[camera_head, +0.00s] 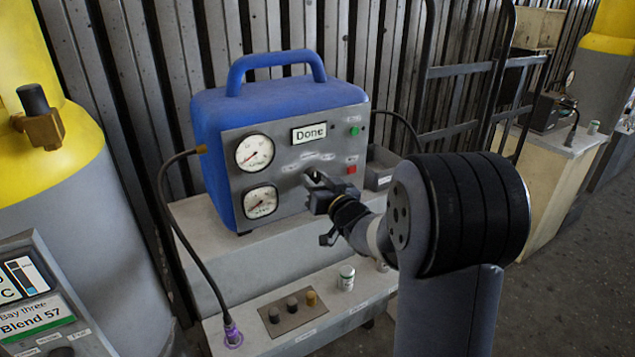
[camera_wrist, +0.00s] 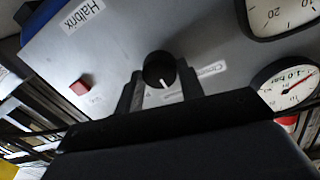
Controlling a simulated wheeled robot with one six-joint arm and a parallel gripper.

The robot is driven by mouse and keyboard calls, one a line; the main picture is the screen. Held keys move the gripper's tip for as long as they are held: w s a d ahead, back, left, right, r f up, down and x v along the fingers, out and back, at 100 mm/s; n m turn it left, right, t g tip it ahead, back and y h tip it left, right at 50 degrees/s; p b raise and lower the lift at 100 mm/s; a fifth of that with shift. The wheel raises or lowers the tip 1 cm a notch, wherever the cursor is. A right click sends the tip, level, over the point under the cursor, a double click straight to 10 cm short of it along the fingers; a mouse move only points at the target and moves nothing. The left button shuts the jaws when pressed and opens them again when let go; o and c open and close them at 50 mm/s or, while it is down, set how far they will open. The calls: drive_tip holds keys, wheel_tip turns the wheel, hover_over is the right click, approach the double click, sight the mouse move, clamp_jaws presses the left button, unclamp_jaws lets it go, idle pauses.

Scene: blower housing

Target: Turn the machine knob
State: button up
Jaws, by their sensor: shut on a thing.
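The machine (camera_head: 230,105) is a blue case with a carrying handle and a grey front panel (camera_head: 285,165). Its display (camera_head: 309,133) reads "Done". The black round knob (camera_wrist: 157,66) shows in the wrist view between my gripper's fingers, its white pointer mark toward the bottom of that picture. My gripper (camera_head: 318,190) reaches the panel from the lower right and is shut on the knob. In the head view the gripper mostly hides the knob. Two white dials (camera_head: 255,152) (camera_head: 260,202) are on the panel's left.
A green button (camera_head: 355,131) and a red button (camera_head: 351,169) are at the panel's right. The machine stands on a grey stepped bench; its lower ledge holds a small plate with several knobs (camera_head: 291,307) and a can (camera_head: 346,278). A black hose (camera_head: 170,220) hangs left, near a yellow-topped cylinder (camera_head: 60,170).

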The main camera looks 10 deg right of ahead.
drive_tip(key=shift+f+n+b, duration=0.1)
drive_tip(key=shift+n+b, duration=0.2)
drive_tip(key=shift+b, duration=0.15)
drive_tip(key=n+b, duration=0.2)
drive_tip(key=shift+f+b, duration=0.2)
drive_tip(key=shift+b, duration=0.1)
drive_tip(key=n+b, duration=0.2)
drive_tip(key=b, duration=0.1)
drive_tip(key=shift+n, duration=0.3)
drive_tip(key=n+b, duration=0.3)
drive_tip(key=n, duration=0.1)
drive_tip(key=shift+t, duration=0.3)
drive_tip(key=shift+r+n+y+b, duration=0.2)
drive_tip(key=shift+n+y+b, duration=0.2)
drive_tip(key=shift+n+b, duration=0.75)
drive_tip(key=shift+n, duration=0.45)
drive_tip(key=o, duration=1)
